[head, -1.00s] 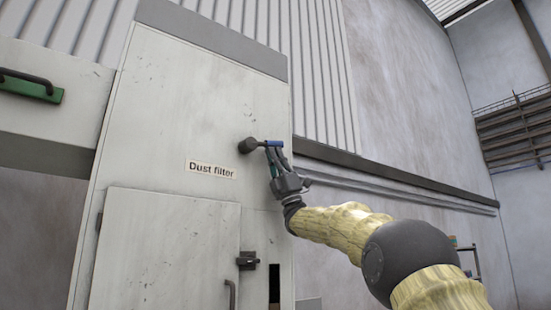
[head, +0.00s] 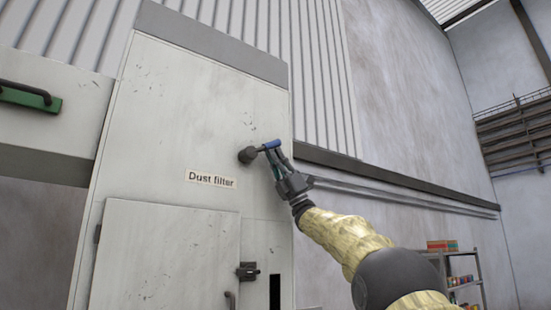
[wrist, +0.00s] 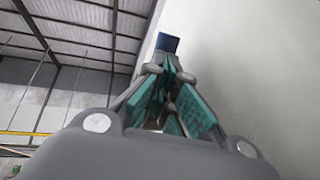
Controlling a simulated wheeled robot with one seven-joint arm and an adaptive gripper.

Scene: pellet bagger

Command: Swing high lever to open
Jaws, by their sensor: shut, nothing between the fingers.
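The high lever is on the pale cabinet marked "Dust filter" (head: 211,179). It has a dark round hub (head: 248,155) and a short arm with a blue grip (head: 269,145), which points right and slightly up. My gripper (head: 276,154) is at the lever's right end, its fingers just under the blue grip. They look touching or very close; I cannot tell which. In the wrist view the fingers (wrist: 168,68) come together with nothing between them, and the blue grip (wrist: 168,43) shows just beyond the tips. The lever's hub is not visible there.
A lower cabinet door (head: 165,255) has a dark latch (head: 247,271) at its right edge. A green plate with a dark handle (head: 28,96) is at the far left. A shelf (head: 460,265) with boxes stands at right. The space right of the cabinet is open.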

